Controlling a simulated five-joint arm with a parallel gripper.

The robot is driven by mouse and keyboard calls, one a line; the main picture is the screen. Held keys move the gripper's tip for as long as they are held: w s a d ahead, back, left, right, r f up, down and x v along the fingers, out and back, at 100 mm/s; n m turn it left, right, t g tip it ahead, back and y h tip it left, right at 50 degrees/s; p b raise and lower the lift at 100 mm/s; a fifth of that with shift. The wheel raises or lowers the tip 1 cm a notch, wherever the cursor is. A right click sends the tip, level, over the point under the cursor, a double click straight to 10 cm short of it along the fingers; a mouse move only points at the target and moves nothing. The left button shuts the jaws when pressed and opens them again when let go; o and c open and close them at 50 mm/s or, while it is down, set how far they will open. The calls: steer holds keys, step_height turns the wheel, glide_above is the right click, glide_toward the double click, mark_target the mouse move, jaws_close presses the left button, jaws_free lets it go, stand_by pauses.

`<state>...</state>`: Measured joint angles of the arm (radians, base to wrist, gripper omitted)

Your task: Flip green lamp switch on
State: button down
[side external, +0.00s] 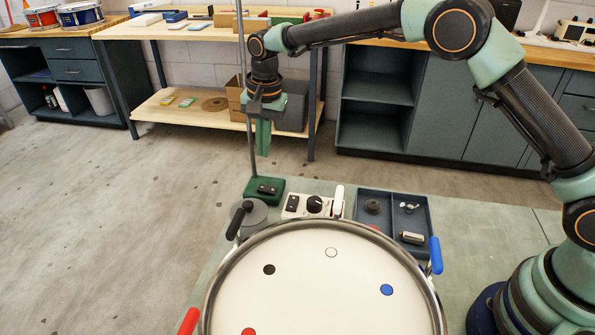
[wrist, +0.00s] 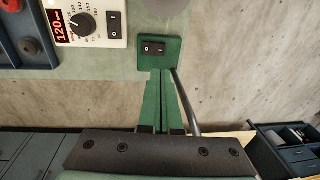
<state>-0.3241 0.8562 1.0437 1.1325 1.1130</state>
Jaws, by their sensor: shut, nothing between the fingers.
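The green lamp base (side external: 254,196) stands on the bench beyond the drum, with a thin grey pole rising from its left side. A black rocker switch (side external: 268,189) sits on top of the base. In the wrist view the green base (wrist: 174,60) and the two-part black switch (wrist: 153,49) show just beyond my fingertips. I cannot tell for sure which way the rocker is tipped. My gripper (side external: 263,154) points down above the base, apart from the switch. Its green fingers (wrist: 162,74) are shut and empty.
A drum (side external: 320,290) with coloured dots fills the front. A white box with a dial (side external: 314,206) and its own switch stands right of the lamp base. A grey round object (side external: 253,217) is in front. A blue-grey tray (side external: 373,226) holds small parts. The lamp pole (wrist: 187,103) is close beside my fingers.

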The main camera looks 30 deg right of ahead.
mark_target(262, 187)
steer(key=f, duration=0.9)
steer(key=shift+w+a+f, duration=0.1)
steer(key=shift+w+a, duration=0.3)
steer(key=shift+f, duration=0.2)
steer(key=shift+s+d+r, duration=0.25)
steer(key=shift+s+d, duration=0.25)
steer(key=shift+r, duration=0.1)
